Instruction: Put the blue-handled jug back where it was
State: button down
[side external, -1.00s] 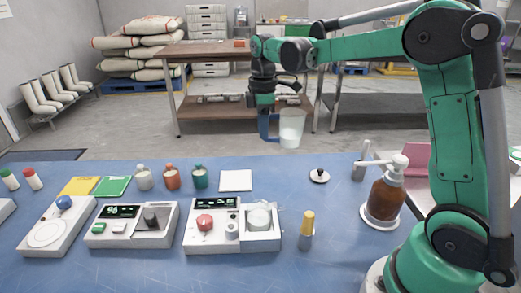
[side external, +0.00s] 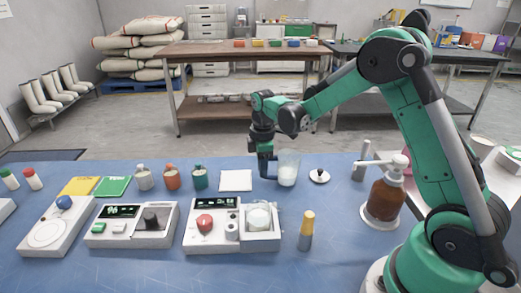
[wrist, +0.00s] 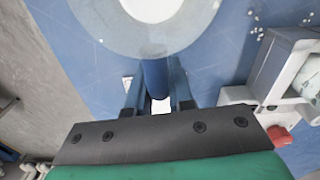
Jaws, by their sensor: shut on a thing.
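The blue-handled jug is a clear, see-through jug (side external: 288,168) with pale contents low inside. It is upright at the back of the blue table, right of a white square (side external: 236,181). My gripper (side external: 266,172) is left of it, shut on its blue handle. In the wrist view the jug (wrist: 95,22) fills the top, and its handle (wrist: 153,75) runs between the fingers of my gripper (wrist: 157,92). The jug's base looks at or very near the table; I cannot tell whether it touches.
A small dark-knobbed disc (side external: 319,176) lies just right of the jug. A brown pump bottle (side external: 385,198) stands farther right. Small lidded jars (side external: 199,177) stand left of the white square.

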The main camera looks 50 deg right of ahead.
jog(key=shift+f, duration=0.1)
jog(key=c, duration=0.8)
grip_release()
notch_tip(320, 180, up, 12)
jog(key=shift+f, duration=0.2)
jog(key=shift+s+a+f+m+t, duration=0.1)
jog(key=shift+s+a+m+t, duration=1.1)
jog(key=shift+s+a+m, duration=0.55)
jog(key=shift+s+a+m+t, duration=1.15)
jog(key=shift+s+m, duration=0.45)
jog(key=shift+s, duration=0.5)
jog(key=shift+s+a+f+m+t, duration=0.1)
jog(key=shift+s+a+m+t, duration=1.25)
jog(key=shift+s+m, duration=0.45)
